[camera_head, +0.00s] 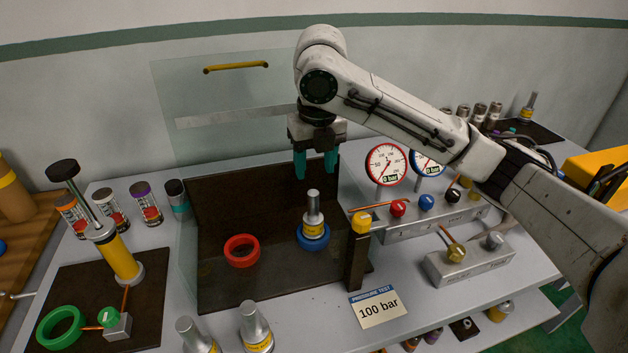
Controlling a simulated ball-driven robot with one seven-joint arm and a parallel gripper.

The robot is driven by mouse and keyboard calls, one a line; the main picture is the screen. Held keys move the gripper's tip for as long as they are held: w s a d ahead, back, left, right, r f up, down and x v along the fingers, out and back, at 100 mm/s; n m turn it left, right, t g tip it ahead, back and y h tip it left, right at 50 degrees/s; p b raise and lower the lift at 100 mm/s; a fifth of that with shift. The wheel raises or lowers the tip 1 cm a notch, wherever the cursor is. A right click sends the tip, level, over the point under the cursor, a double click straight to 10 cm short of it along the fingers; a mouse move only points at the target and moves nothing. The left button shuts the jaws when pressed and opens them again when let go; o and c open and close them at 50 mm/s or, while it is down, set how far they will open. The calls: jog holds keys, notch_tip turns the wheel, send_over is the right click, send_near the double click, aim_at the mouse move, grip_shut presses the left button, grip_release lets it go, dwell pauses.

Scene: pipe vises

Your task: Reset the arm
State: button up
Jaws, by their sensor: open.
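My gripper (315,164) hangs from my white arm over the back of the dark mat, with its two teal fingers pointing down. The fingers are apart and nothing is between them. Below and in front of it, a silver and yellow fitting (313,208) stands upright in a blue ring (313,238) on the dark mat (225,280). My gripper is above and behind this fitting and not touching it.
A red ring (241,250) lies on the mat. A clear panel (225,85) with a yellow handle (236,67) stands behind. Gauges (386,164) and a valve block (425,212) are at right. A hand pump (115,250) and green ring (60,328) are at left.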

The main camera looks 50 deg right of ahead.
jog(key=shift+r, duration=0.7)
